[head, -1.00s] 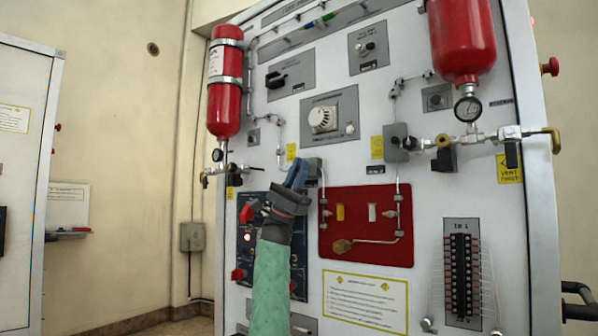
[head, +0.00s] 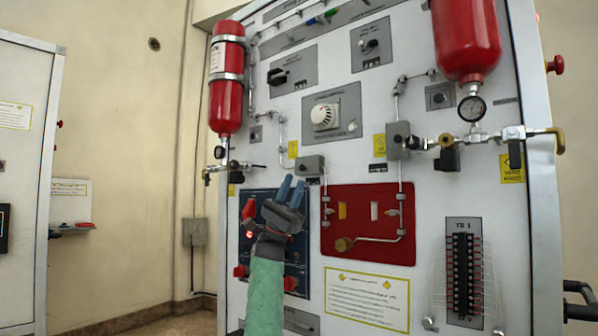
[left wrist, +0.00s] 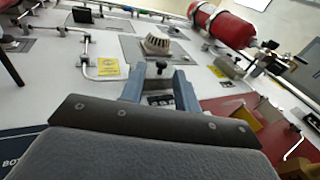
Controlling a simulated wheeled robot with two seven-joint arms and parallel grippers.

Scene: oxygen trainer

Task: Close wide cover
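My left gripper (head: 291,187) is in front of the upper right of the dark blue panel (head: 262,203), just below a small grey box (head: 311,165). Its two blue fingers are apart, with nothing between them. In the left wrist view the open gripper (left wrist: 160,88) has the grey box's small dark knob and a black label beyond its fingers. Red parts stand out on the blue panel, one at upper left (head: 249,209), one at lower left (head: 240,271) and one at lower right (head: 290,284). I cannot tell which part is the wide cover. My gripper hides part of the panel. My right gripper is not in view.
A red plate (head: 370,253) with pipework is right of the blue panel. A white dial (head: 324,116) is above. Red cylinders hang at left (head: 226,85) and right (head: 466,40), with gauges and pipes below. A terminal strip (head: 463,270) is at lower right.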

